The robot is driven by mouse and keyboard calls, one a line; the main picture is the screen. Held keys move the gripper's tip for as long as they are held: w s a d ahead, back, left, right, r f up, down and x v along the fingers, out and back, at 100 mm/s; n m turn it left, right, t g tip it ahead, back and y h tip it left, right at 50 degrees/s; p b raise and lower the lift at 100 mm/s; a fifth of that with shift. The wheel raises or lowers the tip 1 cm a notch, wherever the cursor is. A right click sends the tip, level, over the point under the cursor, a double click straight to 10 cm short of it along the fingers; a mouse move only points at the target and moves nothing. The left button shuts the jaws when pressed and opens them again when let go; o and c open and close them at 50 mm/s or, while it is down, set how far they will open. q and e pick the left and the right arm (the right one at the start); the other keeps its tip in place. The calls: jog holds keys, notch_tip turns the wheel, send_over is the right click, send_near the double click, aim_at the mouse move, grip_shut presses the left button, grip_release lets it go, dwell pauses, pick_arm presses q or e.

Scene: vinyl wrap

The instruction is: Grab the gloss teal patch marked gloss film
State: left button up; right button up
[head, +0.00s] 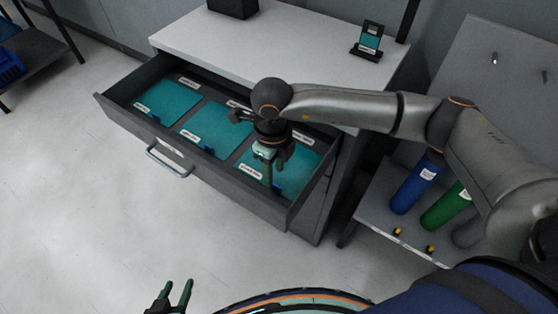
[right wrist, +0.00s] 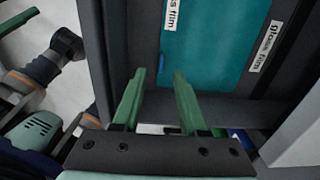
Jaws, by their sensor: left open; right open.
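An open drawer holds three teal patches: left (head: 167,101), middle (head: 207,128) and right (head: 300,160). Their labels are too small to read in the head view. The right wrist view shows a teal patch (right wrist: 215,50) beside a label (right wrist: 265,46) reading "gloss film"; another label (right wrist: 170,14), cut off, ends in "s film". My right gripper (head: 267,165) is open and empty over the right part of the drawer, hiding some of the right patch. Its green fingers (right wrist: 159,75) point toward the patch. My left gripper (head: 175,293) is open and empty at the bottom, away from the drawer.
The drawer's front wall (head: 200,158) with its handle (head: 168,160) faces the open floor. The white cabinet top (head: 290,50) is behind, with a small display stand (head: 368,42). A shelf at right holds blue (head: 415,185) and green (head: 442,208) rolls.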

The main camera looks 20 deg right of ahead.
jog(key=shift+w+f+p, duration=0.15)
jog(key=shift+f, duration=1.25)
jog(key=shift+w+f+p, duration=0.1)
jog(key=shift+f+p, duration=0.05)
jog(key=shift+f, duration=1.2)
jog(key=shift+c, duration=0.4)
grip_shut()
